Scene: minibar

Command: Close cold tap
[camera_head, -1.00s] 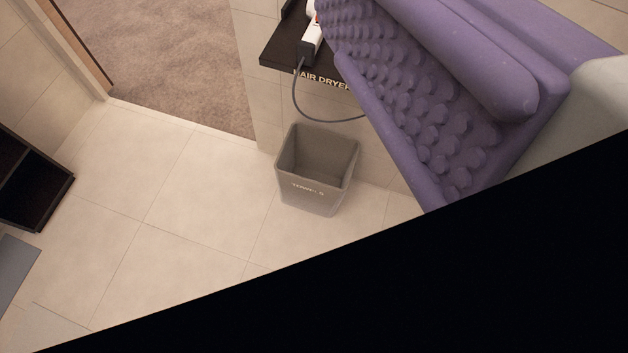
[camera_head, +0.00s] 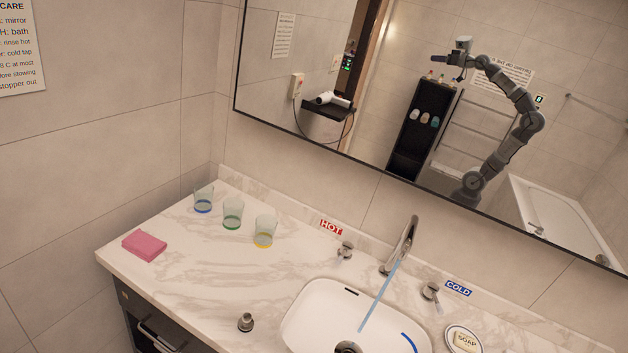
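The cold tap (camera_head: 430,292) is a small metal handle on the marble counter, right of the spout (camera_head: 402,246), beside a blue COLD label (camera_head: 458,288). A pale blue stream of water (camera_head: 378,296) runs from the spout into the white basin (camera_head: 305,322). The hot tap (camera_head: 345,250) stands left of the spout by a red HOT label (camera_head: 331,227). My gripper is not directly in front of the camera. Its reflection (camera_head: 440,59) shows small in the mirror, away from the taps. Its opening is too small to tell.
Three tumblers (camera_head: 233,213) and a pink cloth (camera_head: 144,245) are on the counter's left. A soap dish (camera_head: 463,338) lies near the cold tap. A dark stopper (camera_head: 246,322) stands left of the basin. The mirror (camera_head: 370,120) hangs above.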

